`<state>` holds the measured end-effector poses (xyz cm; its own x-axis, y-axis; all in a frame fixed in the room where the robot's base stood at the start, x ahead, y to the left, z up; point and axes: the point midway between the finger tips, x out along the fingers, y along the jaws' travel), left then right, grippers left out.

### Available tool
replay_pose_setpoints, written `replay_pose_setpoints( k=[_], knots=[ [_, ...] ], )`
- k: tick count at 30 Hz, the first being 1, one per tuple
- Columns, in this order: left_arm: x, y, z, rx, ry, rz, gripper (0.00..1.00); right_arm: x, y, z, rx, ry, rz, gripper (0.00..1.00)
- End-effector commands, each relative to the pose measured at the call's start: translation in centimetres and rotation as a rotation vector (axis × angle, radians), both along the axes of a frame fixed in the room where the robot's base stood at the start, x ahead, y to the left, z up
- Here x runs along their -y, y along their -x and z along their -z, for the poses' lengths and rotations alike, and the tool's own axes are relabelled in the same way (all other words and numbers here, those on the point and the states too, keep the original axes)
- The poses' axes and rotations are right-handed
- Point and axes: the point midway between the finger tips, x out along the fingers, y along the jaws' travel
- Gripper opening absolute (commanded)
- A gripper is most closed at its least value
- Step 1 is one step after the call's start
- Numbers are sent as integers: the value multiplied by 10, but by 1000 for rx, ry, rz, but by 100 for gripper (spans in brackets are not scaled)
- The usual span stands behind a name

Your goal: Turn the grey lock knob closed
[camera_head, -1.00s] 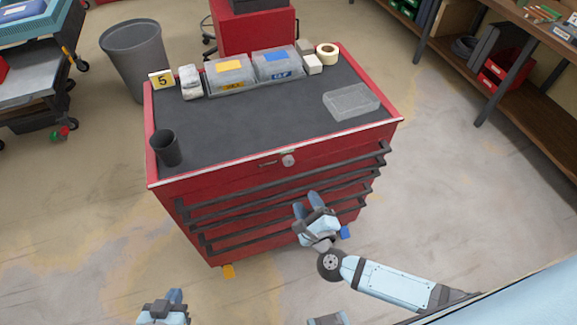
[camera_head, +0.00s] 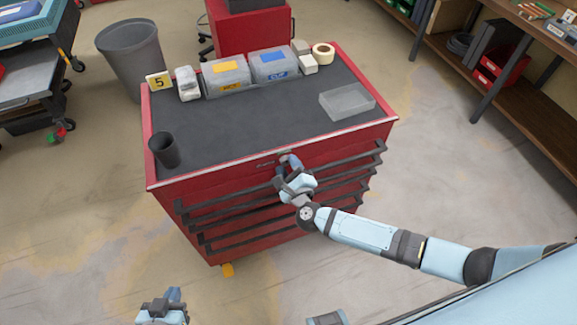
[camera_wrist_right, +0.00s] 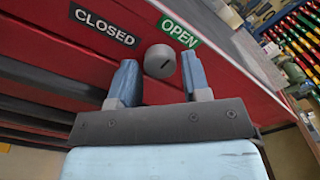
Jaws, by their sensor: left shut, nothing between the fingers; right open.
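The grey lock knob (camera_wrist_right: 159,60) is a round disc with a short dark slot on the red cabinet front (camera_wrist_right: 240,85). In the right wrist view it lies between a black CLOSED label (camera_wrist_right: 104,26) and a green OPEN label (camera_wrist_right: 180,31). My right gripper (camera_head: 286,163) is open in front of it. Its blue fingers stand on either side of the knob in the wrist view; I cannot tell whether they touch it. In the head view the gripper hides the knob. My left gripper (camera_head: 173,295) is shut and empty at the bottom edge, away from the cabinet.
The cabinet's dark top (camera_head: 245,125) holds a black cup (camera_head: 164,150), a clear tray (camera_head: 347,102), two lidded bins (camera_head: 227,76) and a tape roll (camera_head: 323,51). Dark drawer handles (camera_head: 235,205) run below the knob. The floor in front is free.

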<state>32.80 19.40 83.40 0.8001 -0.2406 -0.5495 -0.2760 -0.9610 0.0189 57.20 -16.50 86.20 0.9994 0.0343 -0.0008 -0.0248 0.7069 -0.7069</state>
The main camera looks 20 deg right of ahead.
Motion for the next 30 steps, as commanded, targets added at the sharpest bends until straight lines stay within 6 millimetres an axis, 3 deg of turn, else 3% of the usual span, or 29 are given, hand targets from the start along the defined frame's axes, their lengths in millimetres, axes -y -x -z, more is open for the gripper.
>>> replay_pose_setpoints(
  k=[1, 6, 17, 30],
  knots=[
    [0, 0, 0, 0, 0, 0, 0, 0, 0, 0, 0, 0, 0, 44],
    [0, 0, 0, -1, 0, 0, 0, 0, 0, 0, 0, 0, 0, 9],
    [0, 0, -3, -1, 0, 0, 0, 0, 0, -1, 0, 49, 1, 9],
    [0, 0, -26, -1, -1, 1, 0, 0, 1, -2, 10, 383, 2, 9]
  ],
)
